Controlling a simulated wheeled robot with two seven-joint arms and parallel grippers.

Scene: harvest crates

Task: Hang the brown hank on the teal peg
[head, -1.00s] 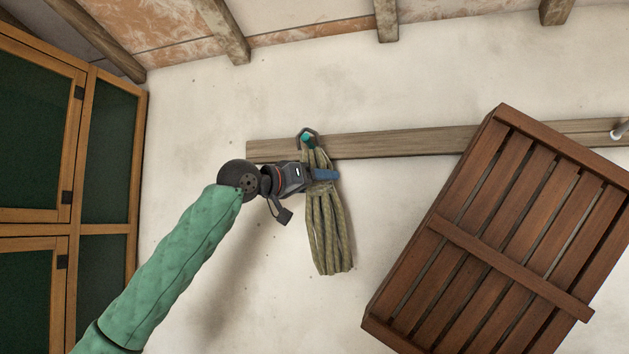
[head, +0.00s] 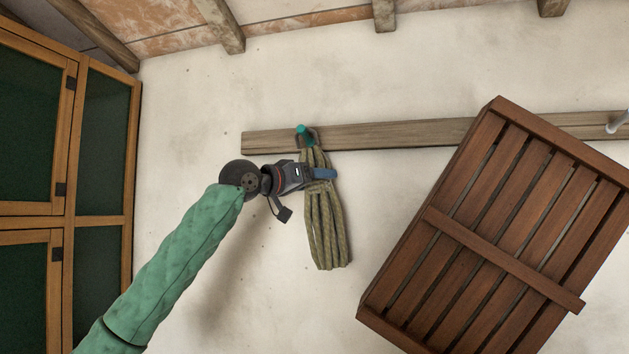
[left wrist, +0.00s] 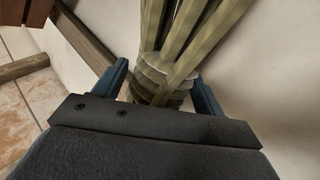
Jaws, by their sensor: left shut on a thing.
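The brown hank (head: 326,225), olive-brown in the picture, hangs upright in front of the wall, its strands pointing down. My left gripper (head: 322,173) is shut on its wrapped band. In the left wrist view, the band (left wrist: 160,85) sits between the blue fingers. The teal peg (head: 302,132) sticks out near the left end of the wooden rail. The hank's dark top loop (head: 317,135) is at the peg, which shows in front of part of it. I cannot tell for certain whether the loop is around the peg. My right gripper is not in view.
The wooden rail (head: 400,134) runs along the pale wall. A pale peg (head: 617,121) is at its right. A slatted wooden crate (head: 478,245) fills the right side. A green-paned cabinet (head: 68,150) stands at the left. The wall below the hank is clear.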

